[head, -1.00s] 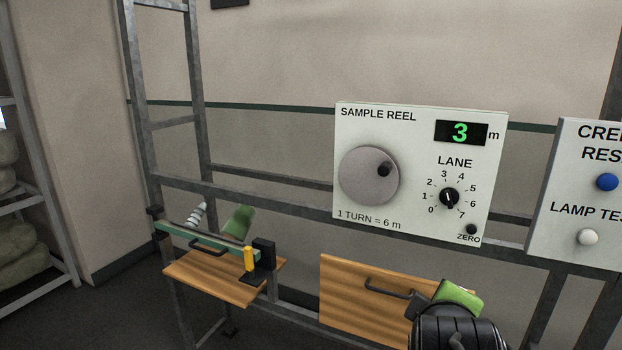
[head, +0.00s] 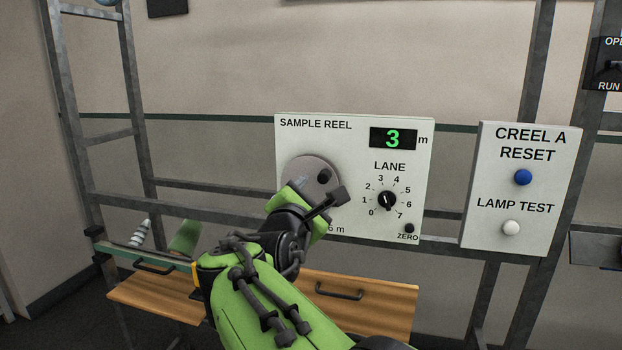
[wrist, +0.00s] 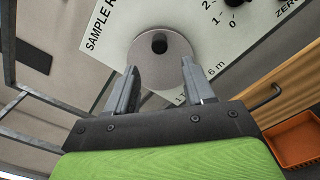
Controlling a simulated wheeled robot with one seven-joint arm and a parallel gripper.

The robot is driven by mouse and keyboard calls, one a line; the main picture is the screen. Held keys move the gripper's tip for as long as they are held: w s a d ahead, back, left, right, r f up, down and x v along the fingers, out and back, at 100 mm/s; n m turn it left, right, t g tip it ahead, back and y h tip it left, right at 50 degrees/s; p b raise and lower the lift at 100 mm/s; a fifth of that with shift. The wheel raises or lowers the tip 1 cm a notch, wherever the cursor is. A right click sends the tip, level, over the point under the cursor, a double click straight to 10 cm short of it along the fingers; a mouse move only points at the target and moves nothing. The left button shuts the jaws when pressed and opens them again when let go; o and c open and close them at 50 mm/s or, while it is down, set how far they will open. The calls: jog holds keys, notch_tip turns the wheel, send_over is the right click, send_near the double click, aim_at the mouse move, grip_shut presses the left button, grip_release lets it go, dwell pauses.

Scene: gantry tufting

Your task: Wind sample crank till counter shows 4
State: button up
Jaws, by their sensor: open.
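The sample reel panel (head: 355,215) is a pale board on the rack. Its counter (head: 393,139) shows a green 3 with an m beside it. The crank is a round grey disc (head: 304,168) with a dark knob (head: 324,177) near its right edge. The wrist view shows the disc (wrist: 178,71) and the knob (wrist: 159,44) beyond the fingertips. My gripper (wrist: 157,75) is open, its fingers in front of the disc with nothing between them. In the head view my gripper (head: 322,196) covers the disc's lower part. Whether it touches the disc I cannot tell.
The lane dial (head: 387,200) and the zero button (head: 409,228) are to the right of the disc. A creel reset panel (head: 520,190) with a blue button (head: 522,177) and a white button (head: 511,228) hangs further right. A wooden drawer (head: 365,304) is below.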

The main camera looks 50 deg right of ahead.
aim_at(322, 181)
jog(key=p+x, duration=0.1)
jog(key=x, duration=0.8)
jog(key=shift+w+d, duration=0.1)
jog(key=shift+d, duration=0.1)
jog(key=shift+c, duration=0.5)
grip_shut()
